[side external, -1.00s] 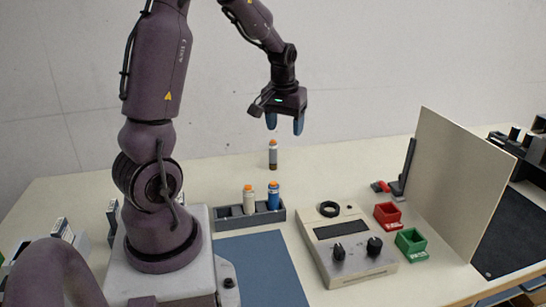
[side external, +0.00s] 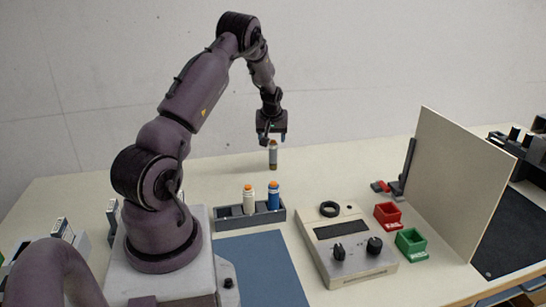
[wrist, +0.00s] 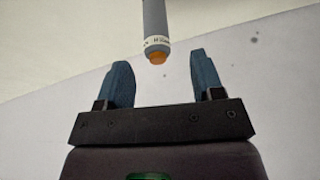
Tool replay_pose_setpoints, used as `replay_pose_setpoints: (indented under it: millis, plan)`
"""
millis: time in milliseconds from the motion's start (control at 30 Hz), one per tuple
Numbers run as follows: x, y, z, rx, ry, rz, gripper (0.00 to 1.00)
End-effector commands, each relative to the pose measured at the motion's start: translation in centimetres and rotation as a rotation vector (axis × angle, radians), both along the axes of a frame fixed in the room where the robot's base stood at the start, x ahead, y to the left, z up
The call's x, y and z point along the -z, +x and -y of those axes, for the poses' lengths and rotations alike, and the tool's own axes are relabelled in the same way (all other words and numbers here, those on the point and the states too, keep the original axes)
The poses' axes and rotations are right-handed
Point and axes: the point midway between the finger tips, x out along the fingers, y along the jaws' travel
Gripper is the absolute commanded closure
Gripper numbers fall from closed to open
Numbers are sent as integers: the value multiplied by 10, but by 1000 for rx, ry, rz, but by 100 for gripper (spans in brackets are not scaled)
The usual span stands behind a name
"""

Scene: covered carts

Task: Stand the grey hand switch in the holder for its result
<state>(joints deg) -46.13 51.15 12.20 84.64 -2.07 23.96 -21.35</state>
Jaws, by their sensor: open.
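The grey hand switch (side external: 273,155), with an orange tip and a dark lower end, stands upright on the table behind the rack. My gripper (side external: 273,139) is open and close above its top in the side view. In the wrist view the switch (wrist: 155,22) points its orange tip toward the gap between my open blue fingers (wrist: 160,62); nothing is between them. A red holder (side external: 387,214) and a green holder (side external: 411,241), both open-topped, stand right of a tester box (side external: 352,263) and look empty.
A dark rack (side external: 233,222) holds a white switch (side external: 249,199) and a blue switch (side external: 273,196). The tester has a black ring (side external: 329,209) and two knobs. A tall board (side external: 458,185) stands at right. A blue mat (side external: 258,268) lies clear in front.

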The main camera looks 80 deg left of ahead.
Motion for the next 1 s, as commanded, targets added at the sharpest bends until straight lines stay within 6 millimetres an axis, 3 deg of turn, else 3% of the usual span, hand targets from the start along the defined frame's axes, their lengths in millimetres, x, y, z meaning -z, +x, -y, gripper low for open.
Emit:
replay_pose_setpoints:
  millis: [400, 700, 933, 1000]
  plan:
    - [43, 9, -23, 1, -1, -1, 39]
    - [47, 10, -24, 1, 0, 0, 39]
    - [47, 10, -24, 1, 0, 0, 92]
    - [47, 10, -24, 1, 0, 1, 98]
